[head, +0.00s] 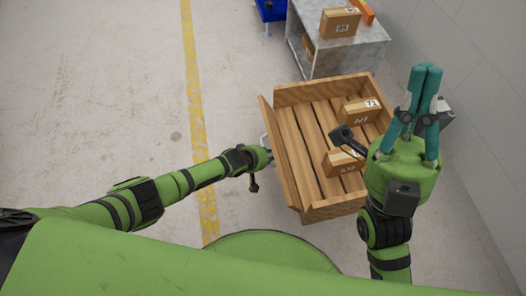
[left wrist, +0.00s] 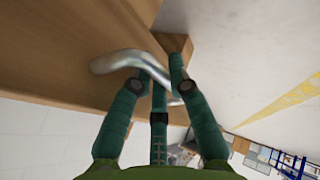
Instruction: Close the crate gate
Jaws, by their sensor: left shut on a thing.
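The wooden crate (head: 322,91) stands on the floor with its slatted bottom showing. Its gate (head: 279,155) is the long panel on the left side, close to upright, its top edge a little outside the crate's corners. A curved metal handle (left wrist: 112,63) is on the gate's outer face. My left gripper (head: 267,154) is at the gate's outer side, its teal fingers (left wrist: 160,88) shut on the handle. My right gripper (head: 426,72) is raised over the crate's right side, fingertips together and empty; it hides part of the crate.
Several cardboard boxes, including one near the back (head: 358,109) and one near the front (head: 341,162), lie in the crate. A grey metal table (head: 345,62) with a box (head: 340,22) stands behind it. A wall is at right. The floor left of the crate is clear.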

